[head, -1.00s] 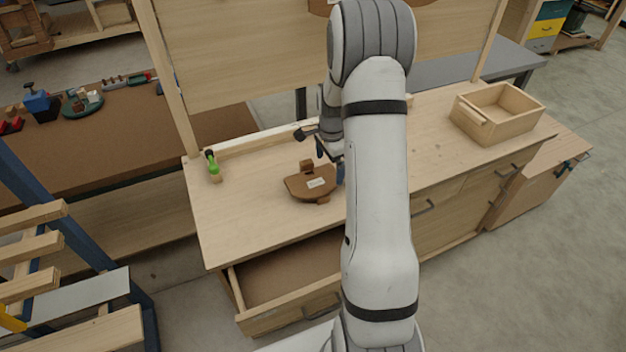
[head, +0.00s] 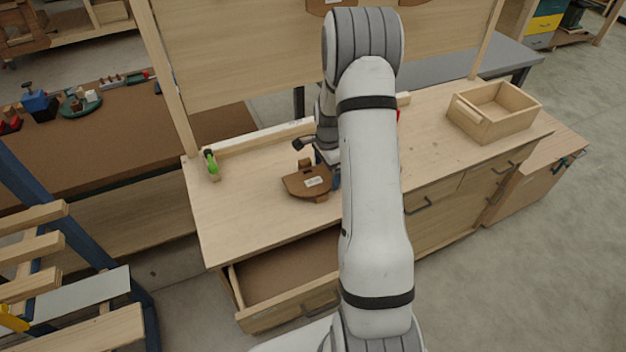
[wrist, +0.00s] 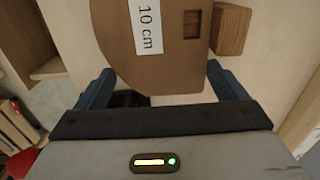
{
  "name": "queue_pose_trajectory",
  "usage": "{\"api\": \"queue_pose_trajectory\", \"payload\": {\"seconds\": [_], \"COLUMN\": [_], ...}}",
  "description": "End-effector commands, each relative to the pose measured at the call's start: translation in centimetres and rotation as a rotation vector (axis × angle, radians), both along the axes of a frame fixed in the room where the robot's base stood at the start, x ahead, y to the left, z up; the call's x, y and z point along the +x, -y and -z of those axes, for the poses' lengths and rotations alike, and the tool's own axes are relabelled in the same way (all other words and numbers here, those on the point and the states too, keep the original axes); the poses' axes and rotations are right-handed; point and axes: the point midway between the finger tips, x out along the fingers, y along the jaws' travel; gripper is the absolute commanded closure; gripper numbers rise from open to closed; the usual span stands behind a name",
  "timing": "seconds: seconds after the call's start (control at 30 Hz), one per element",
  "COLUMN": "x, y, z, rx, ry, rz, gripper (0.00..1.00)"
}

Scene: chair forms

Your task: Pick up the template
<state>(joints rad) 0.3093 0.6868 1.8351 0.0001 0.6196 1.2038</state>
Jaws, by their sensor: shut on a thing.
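In the head view my gripper (head: 335,180) is partly hidden by my arm.
An open wooden box (head: 480,128) stands at the bench's right end. A green-handled tool (head: 212,165) is at the left back corner. A drawer (head: 285,275) stands open below the front edge. A slatted rack (head: 60,270) is at left. The bench's front left is clear.

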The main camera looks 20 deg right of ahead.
Motion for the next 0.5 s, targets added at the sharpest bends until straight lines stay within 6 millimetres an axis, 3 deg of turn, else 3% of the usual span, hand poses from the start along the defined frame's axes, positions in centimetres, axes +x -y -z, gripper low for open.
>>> {"api": "queue_pose_trajectory", "payload": {"seconds": [0.27, 0.5], "x": [0.1, 0.1], "y": [0.0, 0.0], "z": [-1.2, -5.9], "rx": [-0.001, -0.002], "ry": [0.003, 0.005], "rz": [-0.001, -0.001], "gripper": [0.36, 0.36]}}
